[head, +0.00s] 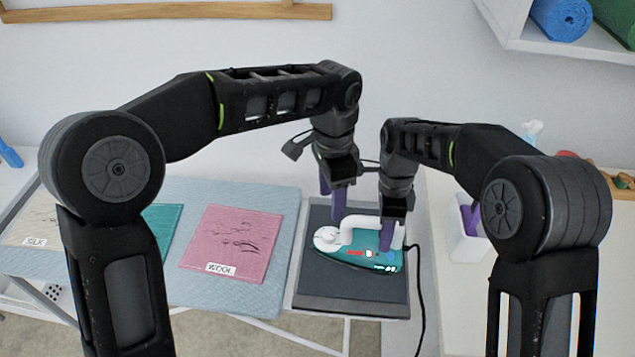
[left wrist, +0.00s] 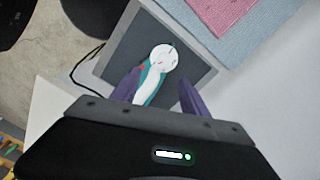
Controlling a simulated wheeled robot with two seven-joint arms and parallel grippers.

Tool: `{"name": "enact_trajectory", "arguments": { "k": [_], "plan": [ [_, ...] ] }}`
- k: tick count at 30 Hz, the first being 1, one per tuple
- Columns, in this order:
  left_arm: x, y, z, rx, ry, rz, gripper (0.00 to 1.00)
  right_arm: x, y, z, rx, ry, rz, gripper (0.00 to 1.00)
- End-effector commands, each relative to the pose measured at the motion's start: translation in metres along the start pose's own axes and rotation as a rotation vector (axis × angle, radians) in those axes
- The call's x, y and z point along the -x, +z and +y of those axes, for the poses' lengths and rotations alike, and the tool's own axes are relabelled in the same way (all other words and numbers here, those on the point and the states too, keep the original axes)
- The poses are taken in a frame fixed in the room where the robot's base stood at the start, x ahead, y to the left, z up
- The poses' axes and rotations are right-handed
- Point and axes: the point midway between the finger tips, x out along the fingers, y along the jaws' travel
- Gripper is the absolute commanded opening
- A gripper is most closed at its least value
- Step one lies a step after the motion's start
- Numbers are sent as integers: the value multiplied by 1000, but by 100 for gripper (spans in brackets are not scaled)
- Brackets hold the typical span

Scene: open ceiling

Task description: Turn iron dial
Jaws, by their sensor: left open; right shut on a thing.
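A teal and white iron (head: 352,251) lies on a dark rest plate (head: 350,286) at the right end of the ironing board. Its white round dial (left wrist: 164,58) shows in the left wrist view, and it also appears at the iron's left end in the head view (head: 327,236). My left gripper (head: 336,205) is open above and behind the dial, its purple fingers apart; in the left wrist view the open fingers (left wrist: 158,92) frame the iron just below the dial. My right gripper (head: 386,240) is shut on the iron's white handle (head: 372,225), toward its right end.
Silk, teal and pink wool (head: 236,243) cloth squares lie on the pale blue ironing board (head: 285,200) to the left. A black cord (head: 419,290) hangs at the right of the rest plate. A white counter with a white container (head: 466,235) stands at the right.

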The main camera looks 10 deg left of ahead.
Motion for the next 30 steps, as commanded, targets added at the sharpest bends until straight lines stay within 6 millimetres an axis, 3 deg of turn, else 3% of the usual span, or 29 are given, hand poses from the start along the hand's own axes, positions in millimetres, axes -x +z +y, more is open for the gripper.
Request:
{"name": "enact_trajectory", "arguments": {
  "k": [14,24,30],
  "plan": [
    [4,4,-1,908,169,-24,53,0,0,0,0,0,0,0],
    [4,10,-16,1580,307,-120,53,0,0,0,0,0,0,0],
    [2,14,-31,1865,367,-177,53,0,0,0,0,0,0,0]
  ]
}}
